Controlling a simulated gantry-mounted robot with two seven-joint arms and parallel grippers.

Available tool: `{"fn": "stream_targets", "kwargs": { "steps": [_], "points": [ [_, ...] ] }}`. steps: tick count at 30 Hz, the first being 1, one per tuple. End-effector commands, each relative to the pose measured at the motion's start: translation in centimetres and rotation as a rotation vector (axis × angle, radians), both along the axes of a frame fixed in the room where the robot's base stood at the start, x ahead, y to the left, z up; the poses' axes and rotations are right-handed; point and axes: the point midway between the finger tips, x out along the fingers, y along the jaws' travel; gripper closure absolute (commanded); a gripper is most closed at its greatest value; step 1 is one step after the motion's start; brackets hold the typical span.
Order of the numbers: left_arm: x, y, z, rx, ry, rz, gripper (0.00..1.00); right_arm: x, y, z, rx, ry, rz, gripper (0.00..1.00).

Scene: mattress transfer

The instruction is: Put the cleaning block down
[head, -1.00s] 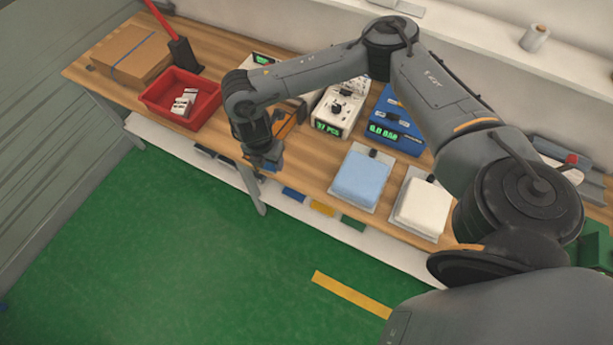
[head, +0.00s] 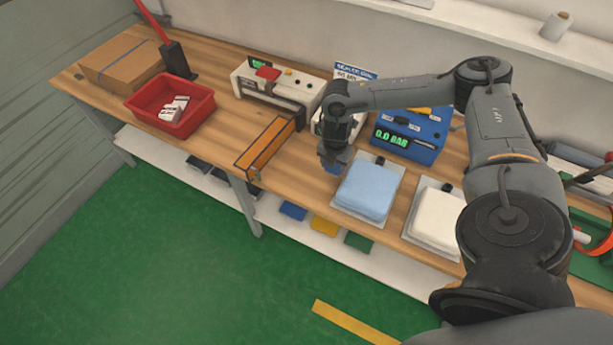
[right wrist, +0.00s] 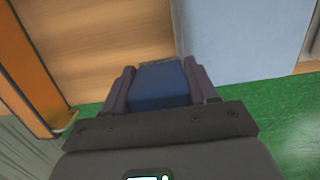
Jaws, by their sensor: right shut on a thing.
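The cleaning block (right wrist: 158,88) is blue and sits between the two fingers of my right gripper (right wrist: 160,90) in the right wrist view. My right gripper (head: 333,168) is shut on it. In the head view a small blue part of the block (head: 333,169) shows under the gripper, just left of the light blue mattress (head: 367,188). The gripper is over the wooden bench (head: 305,172), near its front edge. I cannot tell whether the block touches the bench. My left gripper is not in view.
An orange bar (head: 265,148) lies left of the gripper. A white mattress (head: 437,218) is to the right, and a blue device (head: 412,135) reading 0.0 BAR stands behind. A red bin (head: 190,123) with white pieces and a cardboard box (head: 121,63) are at the left.

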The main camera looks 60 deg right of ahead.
Motion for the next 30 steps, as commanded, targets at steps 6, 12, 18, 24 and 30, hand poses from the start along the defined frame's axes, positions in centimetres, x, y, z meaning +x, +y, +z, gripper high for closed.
{"fn": "stream_targets", "kwargs": {
  "steps": [6,12,18,24,30],
  "points": [
    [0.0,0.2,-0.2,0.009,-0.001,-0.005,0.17,4.7,1.0,-2.8,0.001,-0.002,0.001,0.67],
    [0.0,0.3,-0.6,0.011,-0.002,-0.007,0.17,7.6,1.4,-4.6,0.000,-0.001,-0.001,0.67],
    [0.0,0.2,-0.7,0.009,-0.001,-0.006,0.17,8.8,1.6,-5.3,-0.001,0.000,0.000,0.67],
    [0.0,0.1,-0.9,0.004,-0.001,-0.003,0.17,8.8,1.6,-7.1,-0.002,0.002,-0.001,0.67],
    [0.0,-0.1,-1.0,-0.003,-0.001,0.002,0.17,8.8,1.6,-9.1,-0.001,0.001,0.000,0.67]
  ]
}}
